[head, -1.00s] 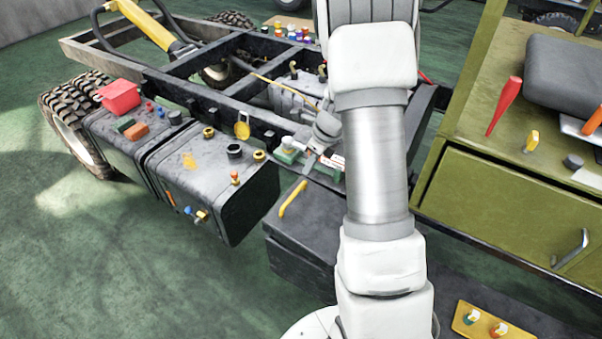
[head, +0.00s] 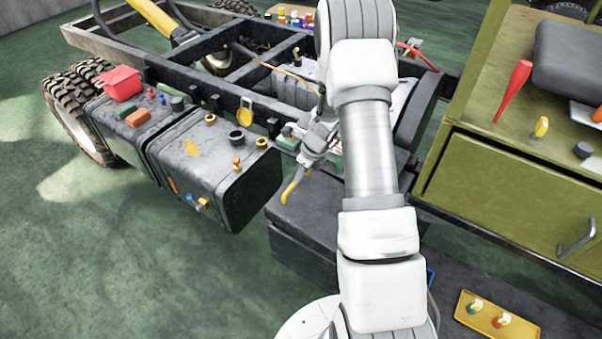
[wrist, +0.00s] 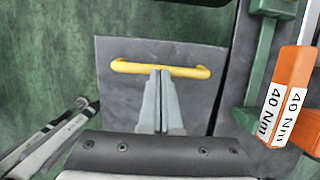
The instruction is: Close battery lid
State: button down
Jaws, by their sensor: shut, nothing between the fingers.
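The battery lid is a dark grey panel (wrist: 115,85) with a yellow bar handle (wrist: 190,71) in the wrist view. In the head view the yellow handle (head: 289,192) lies at the left edge of the dark battery box (head: 318,212), beside the chassis. The lid looks flat on the box; I cannot tell whether it is fully seated. My gripper (wrist: 160,72) is shut and empty, its tips at the middle of the handle; touching or just above, I cannot tell. In the head view my gripper (head: 301,172) is just above the handle, and my arm hides the box's right part.
A black tank (head: 225,180) with caps stands left of the box. An olive cabinet (head: 500,195) with tools stands at the right. In the wrist view, an orange torque tool (wrist: 292,95) is close on the right and a grey tool (wrist: 50,138) at lower left.

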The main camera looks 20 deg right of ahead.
jog(key=b+x, duration=0.2)
jog(key=x, duration=0.2)
jog(key=shift+s+f, duration=0.1)
jog(key=shift+f, duration=0.15)
jog(key=shift+a, duration=0.1)
jog(key=shift+r, duration=0.45)
jog(key=w+p+v, duration=0.1)
jog(key=p+v, duration=0.3)
jog(key=v, duration=1)
jog(key=shift+w+a+r, duration=0.2)
jog(key=shift+w+a, duration=0.05)
jog(key=shift+a, duration=0.05)
